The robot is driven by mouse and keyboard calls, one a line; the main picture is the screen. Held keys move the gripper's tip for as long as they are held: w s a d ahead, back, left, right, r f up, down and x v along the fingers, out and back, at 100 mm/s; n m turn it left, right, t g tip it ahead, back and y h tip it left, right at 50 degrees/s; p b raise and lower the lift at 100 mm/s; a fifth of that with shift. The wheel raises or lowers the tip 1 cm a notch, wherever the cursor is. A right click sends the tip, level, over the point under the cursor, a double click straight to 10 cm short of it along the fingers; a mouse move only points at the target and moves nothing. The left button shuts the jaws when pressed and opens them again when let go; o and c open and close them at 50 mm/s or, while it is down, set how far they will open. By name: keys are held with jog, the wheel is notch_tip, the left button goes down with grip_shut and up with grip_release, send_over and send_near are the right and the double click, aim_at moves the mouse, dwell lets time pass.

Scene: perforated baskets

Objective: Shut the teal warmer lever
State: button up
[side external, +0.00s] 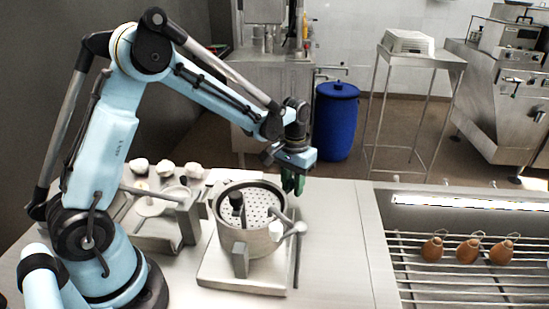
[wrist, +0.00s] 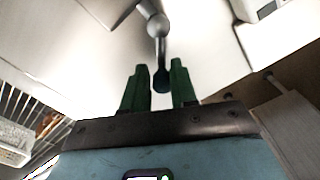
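The lever (wrist: 157,28) shows in the wrist view as a pale metal rod with a rounded joint. Its dark teal tip (wrist: 161,79) lies between my two green fingers. My gripper (wrist: 159,86) is open, with a gap between the fingers; whether either touches the tip is unclear. In the side view my gripper (side external: 293,184) points down just beyond the back right rim of the round metal warmer (side external: 235,236). The teal tip cannot be made out there. A metal arm with a pale rounded end (side external: 299,228) sticks out at the warmer's right side.
A perforated basket (side external: 262,205) sits inside the warmer. Pale bowls and lumps (side external: 154,199) lie to its left. A rack (side external: 440,262) with several brown pieces is at the right. The counter (side external: 342,230) between warmer and rack is clear.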

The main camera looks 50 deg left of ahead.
jog(key=shift+d, duration=0.9)
jog(key=shift+s+d, duration=0.15)
jog(key=shift+d, duration=0.4)
jog(key=shift+s+d, duration=0.25)
dwell(0.5)
jog(key=o, duration=0.4)
jog(key=shift+r, duration=0.1)
